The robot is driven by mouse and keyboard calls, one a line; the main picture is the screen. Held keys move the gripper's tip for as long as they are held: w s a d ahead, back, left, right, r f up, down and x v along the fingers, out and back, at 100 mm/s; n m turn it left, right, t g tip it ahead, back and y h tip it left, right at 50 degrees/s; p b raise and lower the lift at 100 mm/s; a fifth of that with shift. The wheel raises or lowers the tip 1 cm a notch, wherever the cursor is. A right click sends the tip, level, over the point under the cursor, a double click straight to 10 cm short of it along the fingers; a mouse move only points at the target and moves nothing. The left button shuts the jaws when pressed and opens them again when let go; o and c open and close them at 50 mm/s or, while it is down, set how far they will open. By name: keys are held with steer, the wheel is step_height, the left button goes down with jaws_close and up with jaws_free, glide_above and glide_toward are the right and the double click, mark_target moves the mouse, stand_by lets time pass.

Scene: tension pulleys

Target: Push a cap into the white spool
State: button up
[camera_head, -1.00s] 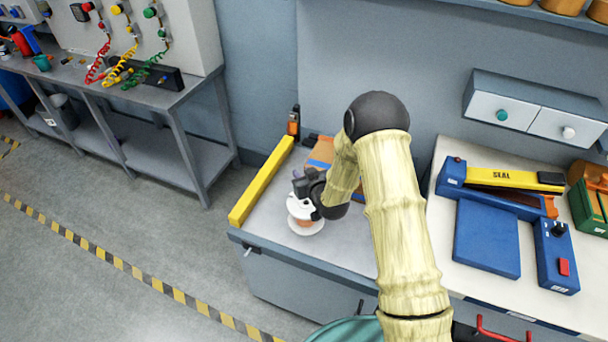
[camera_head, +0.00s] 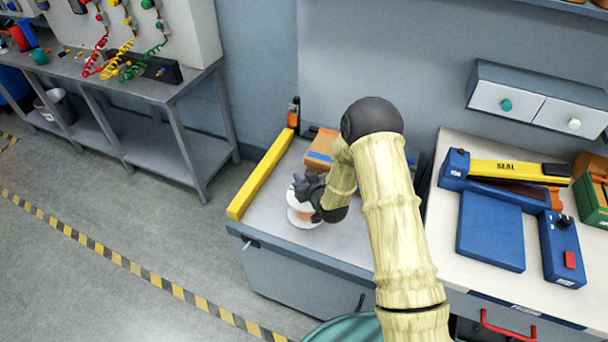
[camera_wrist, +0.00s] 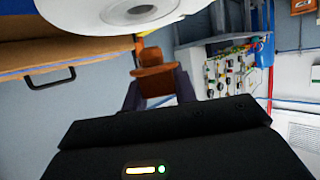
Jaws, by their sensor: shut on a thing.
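My gripper (camera_wrist: 158,92) is shut on an orange-brown cap (camera_wrist: 154,78), which sticks out past the fingertips in the wrist view. The white spool (camera_wrist: 110,14) fills the top left of that view, with a dark round hole in its face; the cap appears apart from it. In the head view the spool (camera_head: 299,219) stands on the grey bench, partly hidden by my gripper (camera_head: 302,182) just above and behind it. Some orange shows at the spool there; I cannot tell whether it is a cap in the spool or something else.
A yellow bar (camera_head: 262,174) runs along the bench's left edge. An orange-brown box with blue tape (camera_head: 320,148) lies behind my wrist. A blue and yellow sealer (camera_head: 490,225) stands on the white table to the right. The floor to the left is clear.

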steer(key=shift+f+b, duration=0.35)
steer(key=shift+f, duration=0.6)
steer(key=shift+f+b, duration=0.15)
steer(key=shift+b, duration=0.6)
stand_by(0.9)
steer(key=shift+f, duration=0.1)
steer(key=shift+f+b, duration=0.4)
steer(key=shift+b, duration=0.05)
steer(key=shift+f+b, duration=0.3)
steer(key=shift+f, duration=0.05)
steer(key=shift+f+b, duration=0.3)
steer(key=shift+f, duration=0.05)
steer(key=shift+s, duration=0.1)
stand_by(0.5)
steer(key=o, duration=1)
